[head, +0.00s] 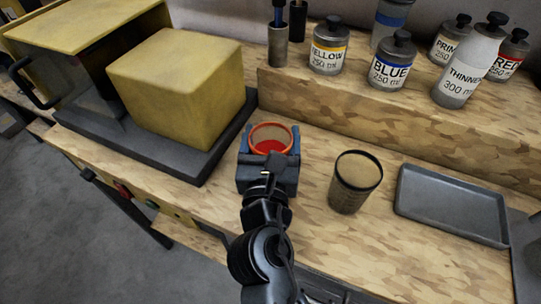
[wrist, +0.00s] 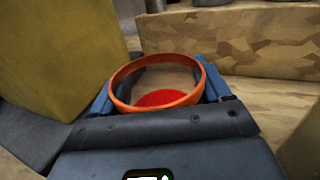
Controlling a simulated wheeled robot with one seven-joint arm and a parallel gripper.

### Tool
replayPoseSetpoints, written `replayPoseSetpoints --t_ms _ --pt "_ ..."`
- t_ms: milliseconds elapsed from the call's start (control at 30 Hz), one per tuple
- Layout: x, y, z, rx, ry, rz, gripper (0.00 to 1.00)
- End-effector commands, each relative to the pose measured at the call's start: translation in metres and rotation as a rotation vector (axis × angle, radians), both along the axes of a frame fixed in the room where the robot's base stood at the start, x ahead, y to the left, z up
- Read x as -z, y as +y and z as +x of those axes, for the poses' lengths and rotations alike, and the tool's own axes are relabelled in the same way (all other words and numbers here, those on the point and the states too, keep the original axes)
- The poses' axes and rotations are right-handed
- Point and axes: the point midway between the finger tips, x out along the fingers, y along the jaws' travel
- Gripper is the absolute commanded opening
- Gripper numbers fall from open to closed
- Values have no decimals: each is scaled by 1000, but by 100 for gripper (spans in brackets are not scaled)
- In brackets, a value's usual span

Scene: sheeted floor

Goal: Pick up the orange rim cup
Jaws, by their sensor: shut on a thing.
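The orange rim cup (head: 271,131) stands upright on or just above the wooden bench, with red showing inside at the bottom. In the wrist view its orange rim (wrist: 158,107) is seen from above at an angle. My gripper (head: 270,155) is shut on the cup, with its blue fingers on the left and right sides of it. The fingers and gripper body hide most of the cup's wall and its base, so I cannot tell whether it touches the bench.
A yellow block (head: 178,90) on a dark base stands close on the left. A black-rimmed cup (head: 355,182) and a grey tray (head: 452,205) are on the right. Several paint bottles, including blue (head: 390,66) and yellow (head: 328,48), stand on a raised wooden step behind.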

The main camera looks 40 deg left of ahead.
Motion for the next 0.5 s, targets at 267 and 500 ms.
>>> replayPoseSetpoints --t_ms 267,500 --pt "-1 0 0 0 -1 1 35" --pt "-11 0 0 1 -2 2 35"
